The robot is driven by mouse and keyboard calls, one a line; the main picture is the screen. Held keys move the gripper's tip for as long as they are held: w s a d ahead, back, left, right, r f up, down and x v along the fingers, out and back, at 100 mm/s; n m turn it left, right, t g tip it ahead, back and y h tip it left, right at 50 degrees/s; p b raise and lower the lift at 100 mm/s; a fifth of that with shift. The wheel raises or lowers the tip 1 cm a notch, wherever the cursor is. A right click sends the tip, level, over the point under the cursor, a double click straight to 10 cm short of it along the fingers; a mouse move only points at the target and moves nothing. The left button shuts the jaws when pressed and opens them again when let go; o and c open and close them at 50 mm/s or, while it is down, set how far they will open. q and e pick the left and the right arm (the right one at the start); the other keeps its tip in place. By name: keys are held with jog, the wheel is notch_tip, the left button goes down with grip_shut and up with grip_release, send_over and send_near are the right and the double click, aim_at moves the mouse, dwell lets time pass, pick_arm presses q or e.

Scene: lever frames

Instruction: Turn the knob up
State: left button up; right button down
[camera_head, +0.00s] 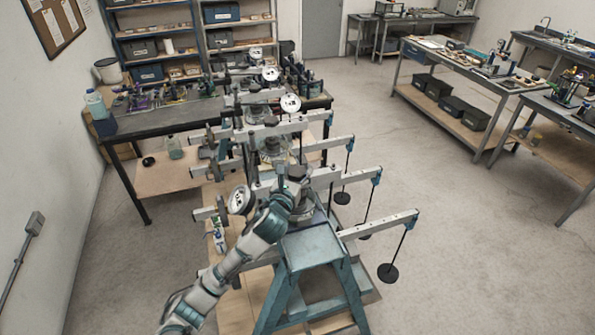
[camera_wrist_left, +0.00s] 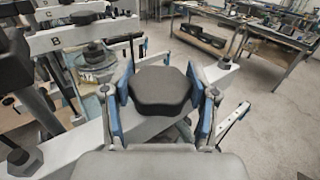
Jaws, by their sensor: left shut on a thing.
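A dark six-sided knob (camera_wrist_left: 160,91) sits on top of the nearest lever frame, in the middle of the left wrist view. My left gripper (camera_wrist_left: 160,80) has its two blue-padded fingers on either side of the knob and is shut on it. In the head view my left arm comes up from the bottom left, and my left gripper (camera_head: 294,188) is at the nearest frame, hiding much of the knob. The nearest lever beam (camera_head: 378,225) reaches right and carries a hanging black weight (camera_head: 388,273). My right gripper is not in view.
Similar lever frames with beams, round dials (camera_head: 290,103) and hanging weights (camera_head: 342,198) stand in a row behind. A teal stand (camera_head: 312,247) is in front. A dark workbench (camera_head: 155,120) is at the left. The floor to the right is clear up to other benches (camera_head: 470,122).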

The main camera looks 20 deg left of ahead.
pick_arm(q)
jog(key=shift+f, duration=0.15)
jog(key=o, duration=1.2)
jog(key=shift+c, duration=0.2)
jog(key=shift+s, duration=0.1)
jog(key=s, duration=1.2)
jog(key=shift+a, duration=0.35)
